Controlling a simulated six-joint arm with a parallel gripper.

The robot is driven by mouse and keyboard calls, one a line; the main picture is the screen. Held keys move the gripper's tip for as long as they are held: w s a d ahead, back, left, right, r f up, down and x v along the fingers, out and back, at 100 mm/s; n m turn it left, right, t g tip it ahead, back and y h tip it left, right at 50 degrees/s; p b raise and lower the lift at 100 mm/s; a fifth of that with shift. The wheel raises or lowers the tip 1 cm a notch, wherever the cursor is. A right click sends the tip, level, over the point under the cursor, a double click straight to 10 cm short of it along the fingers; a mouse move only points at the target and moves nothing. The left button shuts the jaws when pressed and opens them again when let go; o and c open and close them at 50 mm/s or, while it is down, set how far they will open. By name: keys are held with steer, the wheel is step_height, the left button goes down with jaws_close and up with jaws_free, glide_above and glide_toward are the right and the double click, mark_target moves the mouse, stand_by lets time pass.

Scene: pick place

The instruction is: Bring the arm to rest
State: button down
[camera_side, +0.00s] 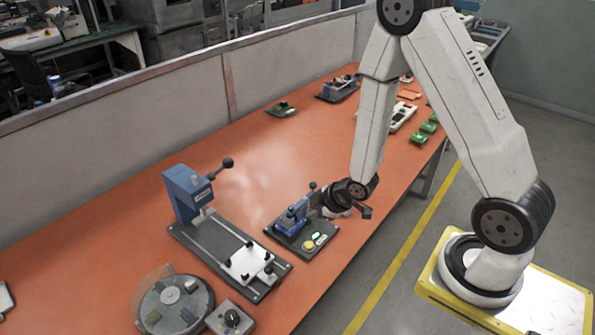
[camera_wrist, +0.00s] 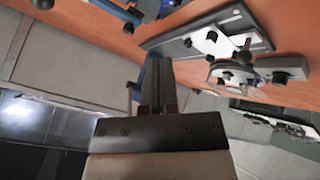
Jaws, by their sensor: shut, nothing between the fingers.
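My gripper (camera_side: 342,208) is at the end of my arm, low over the front edge of the orange table, just right of a small blue fixture (camera_side: 291,221) on a dark base. Part of it is hidden by my wrist, and I cannot tell from the side view how far above the table it is. In the wrist view my gripper (camera_wrist: 158,82) points away from the camera with its fingers together. Nothing shows between them.
A blue lever press (camera_side: 187,193) with a dark rail base stands left of my gripper. A round turntable (camera_side: 174,305) and a knob box (camera_side: 230,318) are at the front. Green blocks (camera_side: 428,127) lie further back. The orange table (camera_side: 265,150) is bare mid-table.

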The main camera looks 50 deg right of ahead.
steer(key=s+a+r+m+g, duration=0.2)
steer(key=s+r+m, duration=0.2)
steer(key=r, duration=0.2)
steer(key=s+a+r+m+g, duration=0.1)
steer(key=s+r+m+g, duration=0.2)
steer(key=s+r+m, duration=0.1)
steer(key=shift+s+a+r+m+h, duration=0.15)
steer(key=shift+a+r+m+h, duration=0.3)
steer(key=shift+r, duration=0.9)
steer(key=shift+d, duration=0.1)
